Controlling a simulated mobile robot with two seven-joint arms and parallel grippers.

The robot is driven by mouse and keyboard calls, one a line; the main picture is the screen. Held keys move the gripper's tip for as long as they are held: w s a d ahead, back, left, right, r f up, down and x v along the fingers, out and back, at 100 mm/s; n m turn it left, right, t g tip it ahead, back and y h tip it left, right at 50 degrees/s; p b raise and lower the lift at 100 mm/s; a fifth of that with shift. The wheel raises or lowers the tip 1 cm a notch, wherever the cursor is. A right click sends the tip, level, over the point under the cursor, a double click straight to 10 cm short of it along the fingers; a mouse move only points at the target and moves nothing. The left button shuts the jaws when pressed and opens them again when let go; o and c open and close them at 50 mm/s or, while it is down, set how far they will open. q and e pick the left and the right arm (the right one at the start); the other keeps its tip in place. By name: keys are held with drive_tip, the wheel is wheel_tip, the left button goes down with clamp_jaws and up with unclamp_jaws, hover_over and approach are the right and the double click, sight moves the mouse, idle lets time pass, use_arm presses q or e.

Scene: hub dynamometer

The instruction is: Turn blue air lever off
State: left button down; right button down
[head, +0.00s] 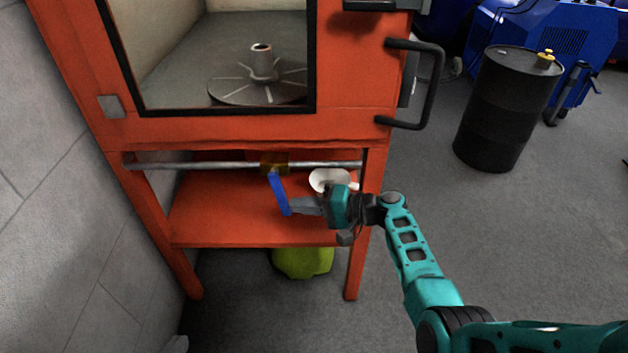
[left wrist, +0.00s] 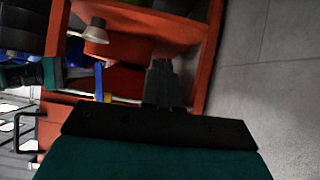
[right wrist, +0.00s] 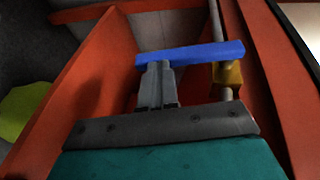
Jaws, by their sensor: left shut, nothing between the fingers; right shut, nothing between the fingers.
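The blue air lever (head: 278,193) hangs down, slightly slanted, from a brass valve (head: 274,163) on a grey pipe. It also shows in the right wrist view (right wrist: 190,52) and, small, in the left wrist view (left wrist: 99,82). My right gripper (head: 291,211) is shut and empty, its fingertips at the lever's lower end. In the right wrist view its fingers (right wrist: 153,68) meet or nearly meet the lever's edge; contact is unclear. My left gripper (left wrist: 160,68) is shut and empty, in front of the orange frame and apart from the lever. It is not clearly seen in the head view.
The pipe (head: 220,165) crosses the orange stand (head: 215,215) below its windowed chamber. A white bowl-like object (head: 328,180) is close behind my right gripper. A green object (head: 302,262) lies under the shelf. A black drum (head: 505,105) stands right; a grey wall is left.

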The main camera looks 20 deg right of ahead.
use_arm(q)
drive_tip(key=shift+w+d+f+h+b, duration=0.25)
drive_tip(key=shift+d+b, duration=0.25)
drive_tip(key=shift+b, duration=0.25)
use_arm(e)
drive_tip(key=shift+w+a+f, duration=0.2)
drive_tip(key=shift+a+f, duration=0.25)
drive_tip(key=shift+a, duration=0.35)
use_arm(q)
drive_tip(key=shift+s+f, duration=0.1)
